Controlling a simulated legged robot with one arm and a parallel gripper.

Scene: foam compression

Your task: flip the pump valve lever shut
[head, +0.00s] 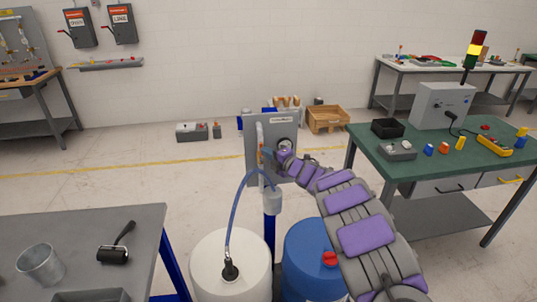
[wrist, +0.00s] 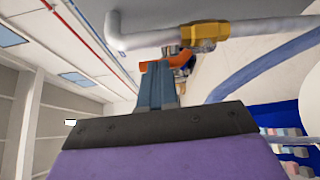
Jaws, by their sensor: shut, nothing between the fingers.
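A grey pump panel (head: 258,165) with a round gauge (head: 285,144) stands on a blue post in the middle of the head view. In the wrist view a brass valve (wrist: 200,37) sits on a pale pipe (wrist: 262,28). An orange lever (wrist: 158,58) lies left of and below the valve body. My gripper (wrist: 158,72) is shut and empty, its blue-grey fingertips right at the lever. They overlap it in the picture, but I cannot tell whether they touch. In the head view my gripper (head: 268,153) is in front of the panel, where the lever is mostly hidden.
A white drum (head: 225,255) with a blue hose and a blue drum (head: 305,255) stand below the panel. A grey table (head: 70,225) is at the left, a green workbench (head: 420,165) at the right. The floor behind the panel holds boxes, including a wooden crate (head: 327,120).

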